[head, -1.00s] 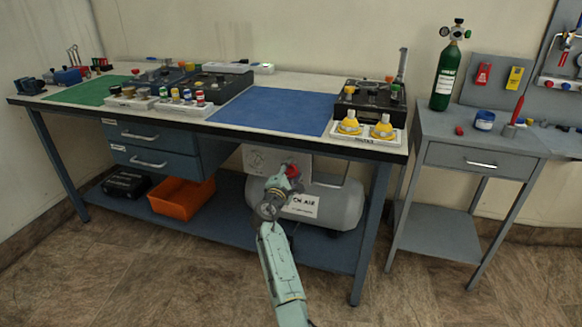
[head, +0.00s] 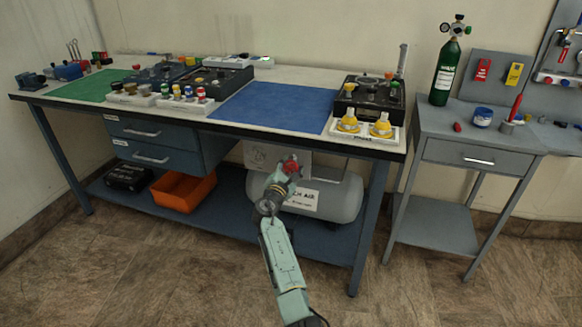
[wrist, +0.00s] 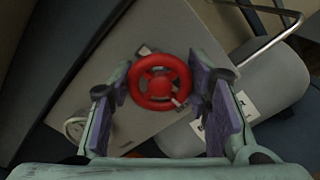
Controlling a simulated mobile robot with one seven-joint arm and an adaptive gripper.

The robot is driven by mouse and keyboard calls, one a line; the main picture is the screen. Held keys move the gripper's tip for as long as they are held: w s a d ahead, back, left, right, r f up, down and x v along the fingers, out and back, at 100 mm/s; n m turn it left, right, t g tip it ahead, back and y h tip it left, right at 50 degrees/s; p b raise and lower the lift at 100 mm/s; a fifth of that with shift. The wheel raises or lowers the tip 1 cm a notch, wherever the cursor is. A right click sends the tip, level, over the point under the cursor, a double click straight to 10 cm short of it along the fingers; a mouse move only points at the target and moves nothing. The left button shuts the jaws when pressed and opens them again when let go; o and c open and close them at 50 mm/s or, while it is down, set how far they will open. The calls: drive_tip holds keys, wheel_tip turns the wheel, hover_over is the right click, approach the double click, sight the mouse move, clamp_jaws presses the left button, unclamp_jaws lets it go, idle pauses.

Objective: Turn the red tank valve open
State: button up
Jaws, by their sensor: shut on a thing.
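The red tank valve (wrist: 160,84) is a spoked round handwheel, seen face-on in the wrist view. In the head view the valve (head: 291,167) shows as a small red shape at the tip of my arm. It stands in front of the grey air tank (head: 342,198) on the bench's lower shelf. My gripper (wrist: 160,90) is shut on the valve, with a purple-padded finger at its left and right sides. In the head view my gripper (head: 282,178) partly hides the tank. The valve's stem is hidden behind the wheel.
The workbench top (head: 318,67) overhangs the tank, and a bench leg (head: 370,230) stands right of it. An orange bin (head: 183,188) sits on the lower shelf to the left. A grey side table (head: 480,135) is at the right. The floor in front is clear.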

drive_tip(key=o, duration=1.2)
drive_tip(key=v, duration=1.2)
